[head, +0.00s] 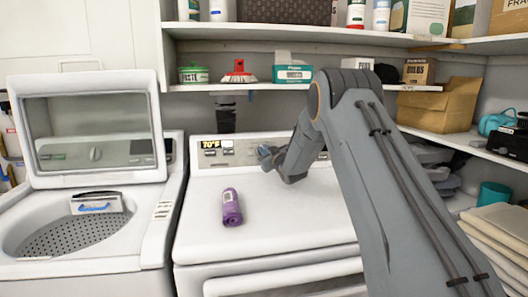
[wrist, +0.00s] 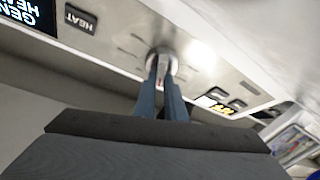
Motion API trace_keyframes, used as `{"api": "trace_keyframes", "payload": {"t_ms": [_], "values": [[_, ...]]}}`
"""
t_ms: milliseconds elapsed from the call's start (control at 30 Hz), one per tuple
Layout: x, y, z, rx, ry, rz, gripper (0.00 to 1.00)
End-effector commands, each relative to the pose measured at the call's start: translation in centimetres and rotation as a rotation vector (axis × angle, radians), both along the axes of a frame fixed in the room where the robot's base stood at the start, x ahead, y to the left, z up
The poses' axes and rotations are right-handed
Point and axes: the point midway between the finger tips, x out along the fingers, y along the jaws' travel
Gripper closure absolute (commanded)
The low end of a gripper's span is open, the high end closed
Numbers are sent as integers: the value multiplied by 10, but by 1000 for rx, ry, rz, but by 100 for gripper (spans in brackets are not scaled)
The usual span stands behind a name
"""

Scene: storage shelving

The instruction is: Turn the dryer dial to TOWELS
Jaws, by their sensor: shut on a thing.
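The white dryer (head: 285,222) stands in the middle of the head view, with its control panel (head: 228,150) along the back of its top. My gripper (head: 266,156) reaches that panel from the right. In the wrist view my gripper (wrist: 167,82) has its two blue-grey fingers close together on the round silver dial (wrist: 160,54). It is shut on the dial. The panel appears tilted and upside down there. In the head view the dial is hidden behind my gripper. I cannot read which setting the dial points to.
A purple rolled item (head: 231,207) lies on the dryer top. An open washer (head: 88,210) stands at the left. Shelves with boxes, such as a teal and white one (head: 293,74), run above.

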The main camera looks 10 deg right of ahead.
Motion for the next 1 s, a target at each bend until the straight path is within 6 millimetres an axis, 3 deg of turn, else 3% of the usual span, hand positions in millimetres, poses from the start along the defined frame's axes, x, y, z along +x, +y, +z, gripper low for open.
{"api": "trace_keyframes", "payload": {"t_ms": [1000], "values": [[-1,-1,-1,-624,0,290,100]]}}
